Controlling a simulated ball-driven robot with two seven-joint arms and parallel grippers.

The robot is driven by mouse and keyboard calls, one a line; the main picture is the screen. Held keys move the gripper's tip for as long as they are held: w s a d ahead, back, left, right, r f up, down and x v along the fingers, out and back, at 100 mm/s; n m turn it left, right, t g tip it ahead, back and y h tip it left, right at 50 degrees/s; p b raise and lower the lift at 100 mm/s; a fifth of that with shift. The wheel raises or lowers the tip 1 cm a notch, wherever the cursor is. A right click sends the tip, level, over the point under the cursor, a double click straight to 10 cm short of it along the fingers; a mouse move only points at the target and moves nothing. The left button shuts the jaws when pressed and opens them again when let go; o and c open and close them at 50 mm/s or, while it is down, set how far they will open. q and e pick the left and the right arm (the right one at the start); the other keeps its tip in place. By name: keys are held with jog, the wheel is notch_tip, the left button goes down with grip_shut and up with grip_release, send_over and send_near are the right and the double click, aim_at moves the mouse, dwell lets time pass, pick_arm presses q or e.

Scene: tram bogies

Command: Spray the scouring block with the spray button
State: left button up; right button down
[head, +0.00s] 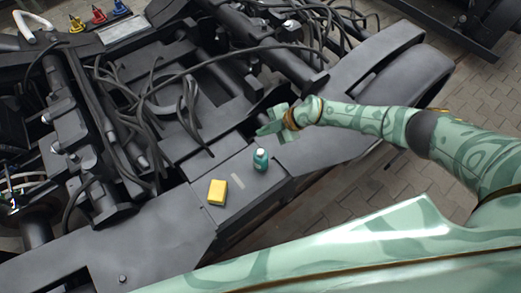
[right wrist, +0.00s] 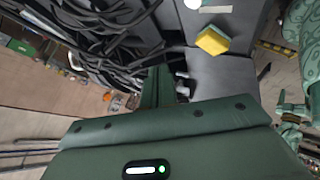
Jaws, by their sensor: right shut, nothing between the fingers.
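The scouring block (head: 217,192) is yellow and lies on the flat grey bogie plate. In the right wrist view the block (right wrist: 210,41) shows a yellow face and a green layer. A small teal spray bottle (head: 261,161) with a pale top stands upright on the plate, to the right of the block and farther back. In the right wrist view, a white disc at the top edge may be its top. My right gripper (head: 269,128) is shut and empty, beyond the bottle and apart from it. Its fingers (right wrist: 158,86) are together. My left gripper is not made out.
Black cables (head: 178,100) and dark bogie beams fill the area behind and left of the plate. Three small coloured items, yellow, red and blue (head: 119,7), stand at the far left. Brick paving (head: 355,186) lies right of the bogie.

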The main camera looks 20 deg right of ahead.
aim_at(264, 151)
pick_arm(q)
jog(key=shift+f, duration=0.15)
pick_arm(e)
jog(key=shift+f, duration=0.2)
notch_tip(264, 151, down, 8)
jog(key=b, duration=0.7)
pick_arm(q)
notch_tip(264, 151, down, 7)
jog(key=s, duration=0.2)
jog(key=shift+s+g+b, duration=0.15)
jog(key=shift+g+b, duration=0.15)
jog(key=shift+g, duration=0.1)
pick_arm(e)
jog(key=shift+f, duration=0.25)
dwell(0.3)
pick_arm(q)
jog(key=shift+f, duration=0.1)
pick_arm(e)
jog(key=shift+f, duration=0.35)
